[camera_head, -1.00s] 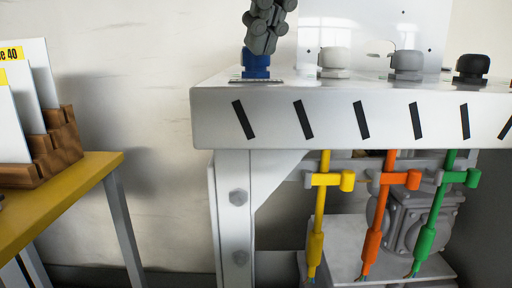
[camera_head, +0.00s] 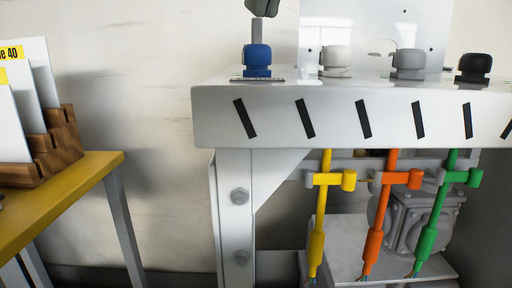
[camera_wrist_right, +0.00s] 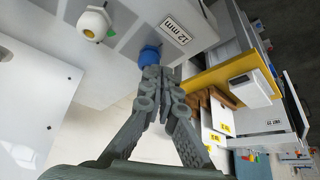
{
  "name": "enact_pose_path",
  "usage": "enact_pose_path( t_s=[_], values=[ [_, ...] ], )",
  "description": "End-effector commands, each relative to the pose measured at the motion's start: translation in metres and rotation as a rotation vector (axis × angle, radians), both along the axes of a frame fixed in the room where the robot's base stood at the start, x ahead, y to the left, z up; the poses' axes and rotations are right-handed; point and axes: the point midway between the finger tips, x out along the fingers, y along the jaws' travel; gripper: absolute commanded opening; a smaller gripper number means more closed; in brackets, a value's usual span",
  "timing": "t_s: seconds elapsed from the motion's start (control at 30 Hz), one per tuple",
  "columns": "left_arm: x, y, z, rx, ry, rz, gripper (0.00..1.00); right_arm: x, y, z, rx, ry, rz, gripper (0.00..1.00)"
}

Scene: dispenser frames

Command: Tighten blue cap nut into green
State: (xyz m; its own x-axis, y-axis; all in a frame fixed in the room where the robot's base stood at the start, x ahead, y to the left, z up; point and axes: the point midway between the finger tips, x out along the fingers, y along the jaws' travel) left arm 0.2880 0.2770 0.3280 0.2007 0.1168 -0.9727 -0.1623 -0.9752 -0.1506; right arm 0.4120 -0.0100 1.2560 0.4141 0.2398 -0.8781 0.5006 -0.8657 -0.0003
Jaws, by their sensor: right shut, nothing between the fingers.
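The blue cap nut (camera_head: 257,61) stands upright at the left end of the white bench top; it also shows in the right wrist view (camera_wrist_right: 149,56). My right gripper (camera_head: 264,31) is directly above it, pointing down with its fingers together and nothing between them. In the right wrist view the closed fingertips (camera_wrist_right: 154,73) are right at the cap nut; I cannot tell whether they touch it. A green cable with a green clamp (camera_head: 437,200) hangs below the bench at the right. No green part shows at the blue cap nut. My left gripper is not in view.
White (camera_head: 335,60), grey (camera_head: 408,63) and black (camera_head: 473,67) cap nuts stand along the bench (camera_head: 300,112) to the right. Yellow (camera_head: 321,200) and orange (camera_head: 379,210) cables hang below. A yellow table (camera_head: 95,172) with a wooden rack (camera_head: 55,145) is at left.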

Motion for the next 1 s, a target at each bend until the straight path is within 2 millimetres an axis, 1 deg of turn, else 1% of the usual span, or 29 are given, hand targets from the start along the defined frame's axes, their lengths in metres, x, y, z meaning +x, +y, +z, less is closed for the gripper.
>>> enact_pose_path(
  t_s=[0.1, 0.23, 0.63, 0.77, 1.0],
  values=[
    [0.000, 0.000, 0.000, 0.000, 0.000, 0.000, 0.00, 0.000, 0.000, 0.015, 0.001, -0.002, -0.002, 0.00],
    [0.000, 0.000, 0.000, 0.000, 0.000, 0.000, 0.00, 0.000, 0.000, 0.024, 0.001, -0.002, -0.001, 0.00],
    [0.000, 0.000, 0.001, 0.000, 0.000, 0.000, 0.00, 0.002, -0.001, 0.025, -0.019, 0.012, 0.022, 0.00],
    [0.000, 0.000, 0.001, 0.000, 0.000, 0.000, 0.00, 0.012, -0.006, 0.025, -0.088, 0.061, 0.124, 0.00],
    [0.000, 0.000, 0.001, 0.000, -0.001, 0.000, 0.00, 0.032, -0.021, 0.032, -0.172, 0.157, 0.392, 0.00]
  ],
)
